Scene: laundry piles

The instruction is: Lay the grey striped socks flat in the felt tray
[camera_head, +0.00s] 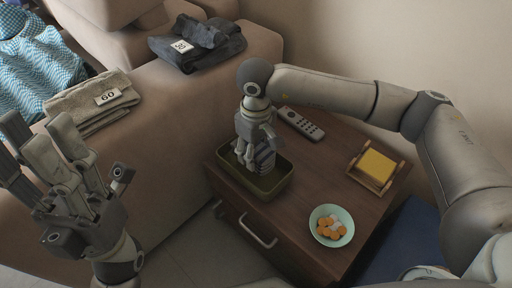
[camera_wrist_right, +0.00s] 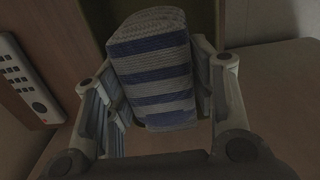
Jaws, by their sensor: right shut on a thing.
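The grey striped socks, a rolled or folded bundle with blue bands, fill the middle of the right wrist view (camera_wrist_right: 152,75). They also show in the head view (camera_head: 265,158) at the fingers. My right gripper (camera_head: 254,162) points down and is shut on the socks, with its fingers on both sides of the bundle. It is over the olive felt tray (camera_head: 262,192), within its rim. I cannot tell whether the socks touch the tray floor, which is mostly hidden. My left gripper (camera_head: 38,140) is open and empty at the left front, fingers up, away from the tray.
The tray stands on a wooden cabinet (camera_head: 300,232). A remote (camera_head: 301,123) lies behind it, and a yellow note block in a wooden holder (camera_head: 375,168) and a bowl of orange and white pieces (camera_head: 331,225) are to the right. A beige towel (camera_head: 92,103) and dark clothes (camera_head: 197,45) lie on the sofa.

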